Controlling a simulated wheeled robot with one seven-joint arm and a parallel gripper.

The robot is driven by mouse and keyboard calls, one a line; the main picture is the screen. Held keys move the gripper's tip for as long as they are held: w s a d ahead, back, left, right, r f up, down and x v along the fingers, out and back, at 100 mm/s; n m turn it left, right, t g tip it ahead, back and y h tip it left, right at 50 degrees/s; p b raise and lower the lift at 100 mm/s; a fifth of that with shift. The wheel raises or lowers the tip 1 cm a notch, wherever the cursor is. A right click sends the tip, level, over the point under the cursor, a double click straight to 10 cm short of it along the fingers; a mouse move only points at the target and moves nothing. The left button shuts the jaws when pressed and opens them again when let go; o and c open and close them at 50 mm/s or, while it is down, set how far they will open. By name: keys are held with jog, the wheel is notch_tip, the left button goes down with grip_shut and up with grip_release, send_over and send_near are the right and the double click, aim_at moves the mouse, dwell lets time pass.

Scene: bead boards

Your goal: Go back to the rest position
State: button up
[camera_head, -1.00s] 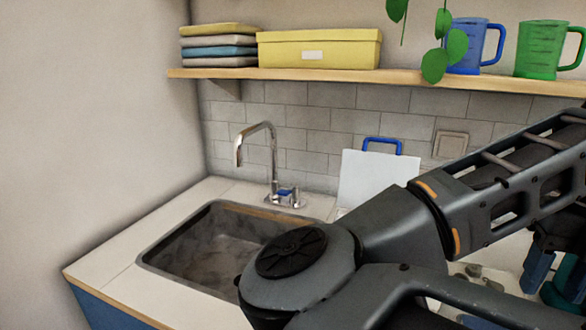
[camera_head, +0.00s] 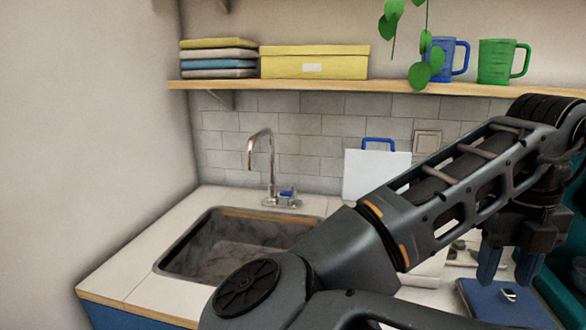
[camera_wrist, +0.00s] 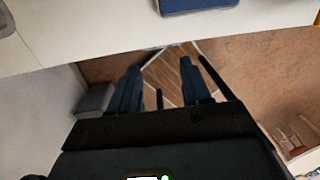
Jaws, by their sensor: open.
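My gripper (camera_head: 510,264) is at the right side of the head view, pointing down above the right part of the counter, near a flat dark blue item (camera_head: 480,312). In the wrist view my gripper (camera_wrist: 162,88) shows two dark blue fingers spread well apart with nothing between them. Beyond the fingers lies a brown patterned floor (camera_wrist: 245,75). My arm covers much of the lower middle and right of the head view and hides part of the counter.
A sink (camera_head: 170,262) with a tap (camera_head: 271,165) is set in the pale counter (camera_head: 130,262). A white board (camera_head: 365,175) leans on the tiles. Above, a shelf (camera_head: 300,86) holds a yellow box (camera_head: 315,60), folded cloths (camera_head: 218,55), a blue mug (camera_head: 455,58) and a green mug (camera_head: 495,62).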

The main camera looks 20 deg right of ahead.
jog(key=d+r+n+t+h, duration=0.1)
jog(key=d+r+n+h, duration=0.2)
jog(key=d+n+h, duration=0.35)
jog(key=d+r+n+t+h, duration=0.1)
jog(key=d+r+n+h, duration=0.1)
jog(key=d+n+h, duration=0.5)
jog(key=w+a+f+n+t+y, duration=0.25)
jog(key=a+f+n+t, duration=0.45)
jog(key=n+t, duration=0.7)
jog(key=s+a+f+n+y, duration=0.5)
jog(key=a+f+n, duration=0.2)
jog(key=a+n, duration=0.35)
jog(key=s+a+f+n+y, duration=0.1)
jog(key=s+a+n+y, duration=0.1)
jog(key=s+a, duration=0.6)
jog(key=s+a+f+n+g+y, duration=0.1)
jog(key=s+a+y, duration=0.3)
jog(key=s+a, duration=0.5)
jog(key=s+f+n, duration=0.1)
jog(key=s, duration=0.3)
jog(key=shift+f+y, duration=0.3)
jog(key=shift+y, duration=0.1)
